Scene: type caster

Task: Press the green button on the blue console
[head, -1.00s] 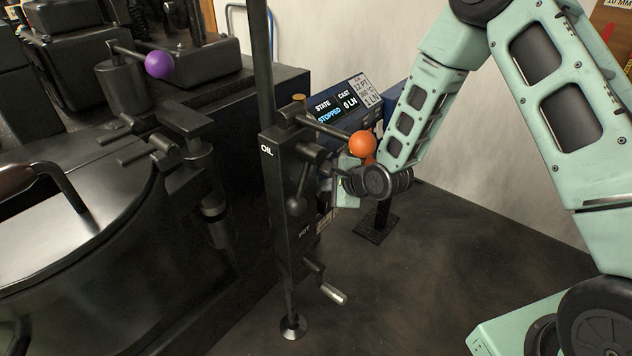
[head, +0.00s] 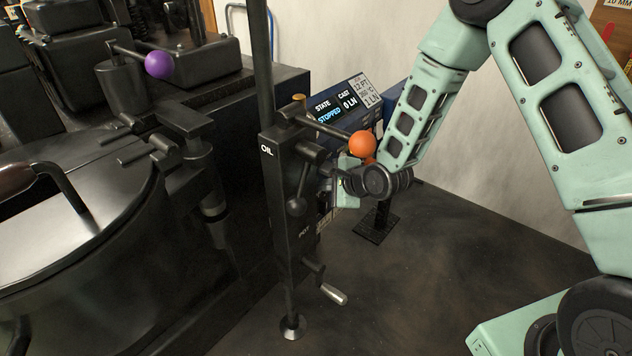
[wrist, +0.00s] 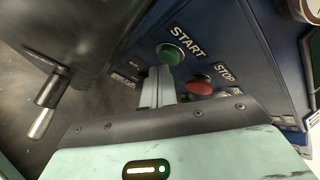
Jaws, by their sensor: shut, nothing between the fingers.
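The blue console (head: 345,97) stands behind the black post in the head view, its display reading STATE STOPPED and CAST 0 LN. In the wrist view the console face (wrist: 225,45) carries a green button (wrist: 170,54) beside the word START and a red button (wrist: 200,85) beside STOP. My gripper (wrist: 164,70) is shut and empty, its fingertips at the lower edge of the green button in that view. I cannot tell whether they touch it. In the head view my fingers and both buttons are hidden behind the post and lever.
A black post marked OIL (head: 285,190) with an orange-knobbed lever (head: 362,144) stands close in front of my wrist. A crank handle (head: 333,293) sticks out low on it. A purple-knobbed lever (head: 159,65) is at the left. Open floor (head: 450,270) lies at the right.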

